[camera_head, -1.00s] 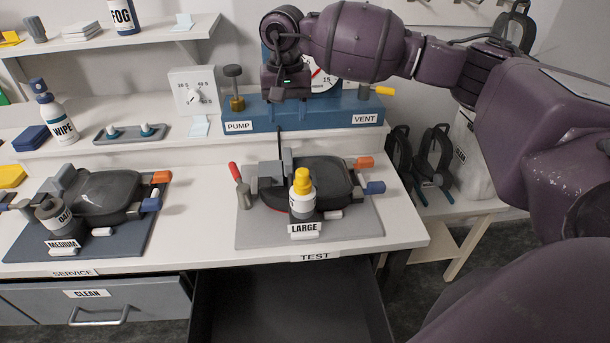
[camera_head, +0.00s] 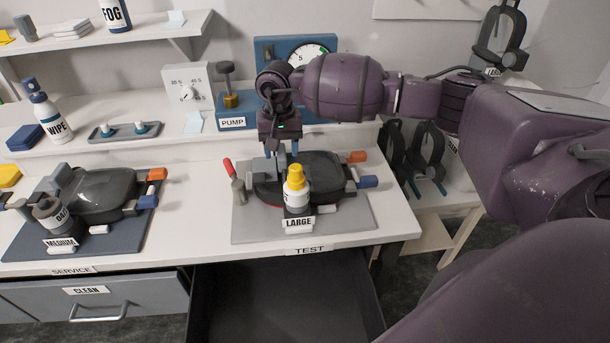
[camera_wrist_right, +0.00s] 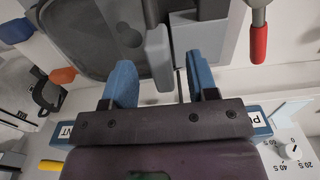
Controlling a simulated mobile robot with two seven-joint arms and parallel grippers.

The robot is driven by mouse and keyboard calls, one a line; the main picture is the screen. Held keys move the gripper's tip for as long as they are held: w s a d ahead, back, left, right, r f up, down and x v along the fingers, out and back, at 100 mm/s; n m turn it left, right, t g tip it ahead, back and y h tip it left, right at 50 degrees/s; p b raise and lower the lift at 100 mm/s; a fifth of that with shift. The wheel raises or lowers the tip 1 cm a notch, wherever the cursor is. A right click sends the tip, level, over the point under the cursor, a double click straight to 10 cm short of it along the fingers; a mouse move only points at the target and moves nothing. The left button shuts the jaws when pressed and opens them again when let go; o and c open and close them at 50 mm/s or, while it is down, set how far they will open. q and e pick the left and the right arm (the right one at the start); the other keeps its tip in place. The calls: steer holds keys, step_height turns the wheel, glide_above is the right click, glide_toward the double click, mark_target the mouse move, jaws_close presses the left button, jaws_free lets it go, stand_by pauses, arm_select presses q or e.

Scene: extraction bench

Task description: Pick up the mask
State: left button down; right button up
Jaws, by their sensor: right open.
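A dark mask (camera_head: 320,172) with a black rim lies on the grey mat marked LARGE, with an orange tab and a blue tab on its right side. It also fills the upper left of the right wrist view (camera_wrist_right: 75,30). My right gripper (camera_head: 284,149) is above the mask's back left part, fingers down. In the right wrist view its two blue fingers (camera_wrist_right: 163,82) are apart, with a light grey block (camera_wrist_right: 160,58) of the fixture showing between them; I cannot tell whether they touch it. A similar mask (camera_head: 105,192) lies on the MEDIUM mat. My left gripper is not seen.
A white bottle with a yellow cap (camera_head: 296,188) stands in front of the mask. A red-handled lever (camera_head: 228,168) is to its left. The blue pump unit (camera_head: 232,116) stands behind. More masks (camera_head: 425,150) hang at the right. An open drawer (camera_head: 285,295) is below the bench.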

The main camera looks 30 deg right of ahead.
steer(key=c, duration=0.9)
jaws_close()
steer(key=shift+r, duration=0.2)
